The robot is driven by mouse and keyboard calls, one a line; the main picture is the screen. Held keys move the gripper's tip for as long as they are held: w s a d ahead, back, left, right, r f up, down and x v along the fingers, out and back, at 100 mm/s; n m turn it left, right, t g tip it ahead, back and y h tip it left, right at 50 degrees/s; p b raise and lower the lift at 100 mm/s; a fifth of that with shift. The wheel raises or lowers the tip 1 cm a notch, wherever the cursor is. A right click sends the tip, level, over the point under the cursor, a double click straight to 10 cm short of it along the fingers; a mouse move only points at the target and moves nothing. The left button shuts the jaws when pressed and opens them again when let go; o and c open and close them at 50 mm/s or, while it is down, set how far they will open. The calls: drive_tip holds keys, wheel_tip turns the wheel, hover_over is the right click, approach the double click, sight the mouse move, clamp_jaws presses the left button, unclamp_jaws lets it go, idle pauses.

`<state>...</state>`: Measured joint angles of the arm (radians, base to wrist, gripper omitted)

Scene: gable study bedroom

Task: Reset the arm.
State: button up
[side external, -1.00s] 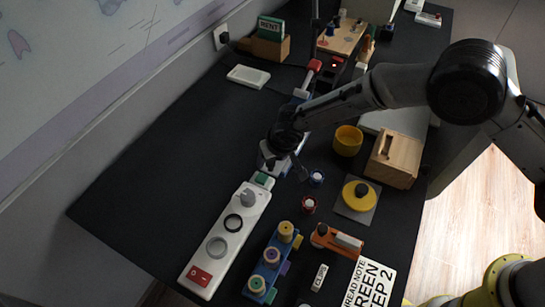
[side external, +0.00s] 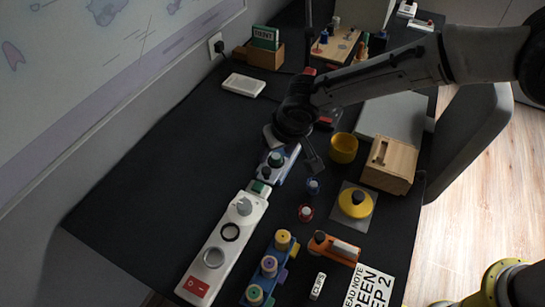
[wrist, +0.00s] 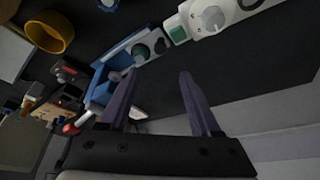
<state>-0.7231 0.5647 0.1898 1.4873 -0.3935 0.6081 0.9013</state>
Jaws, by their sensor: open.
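My gripper (side external: 312,160) is in the middle of the side external view, above the black desk (side external: 140,165) and close to the blue-and-white device (side external: 284,160) with a dark green knob. In the wrist view my gripper (wrist: 157,78) shows two purple-grey fingers spread apart, with nothing between them. Beyond the fingertips in that view are the blue device (wrist: 100,92) and the white panel (wrist: 205,20) with its grey dial. My forearm hides part of the desk behind it. I cannot tell the exact height of the fingertips.
A yellow cup (side external: 343,148), wooden box (side external: 390,165) and yellow-lidded item (side external: 356,200) stand to the right. A long white panel (side external: 212,257) and blue spool rack (side external: 268,267) lie in front. The desk's left is clear.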

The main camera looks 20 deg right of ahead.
drive_tip(key=shift+v, duration=0.95)
